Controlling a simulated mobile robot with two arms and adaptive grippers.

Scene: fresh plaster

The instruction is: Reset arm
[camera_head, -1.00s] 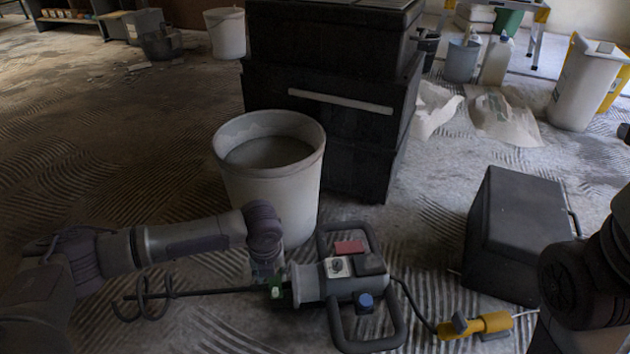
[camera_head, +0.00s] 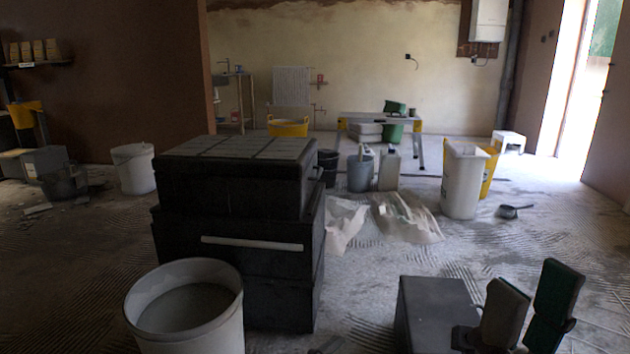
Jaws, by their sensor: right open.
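My right gripper (camera_head: 534,284) shows at the lower right, pointing up. Its two flat fingers, with grey and dark green pads, stand apart with nothing between them. It is in front of and beside the dark grey box (camera_head: 435,305) on the floor and covers part of that box's right side. My left gripper and left arm are not in view.
A pale bucket (camera_head: 190,335) filled with grey material stands at the lower left, before a black stacked toolbox (camera_head: 240,270). Floor at the right is mostly clear.

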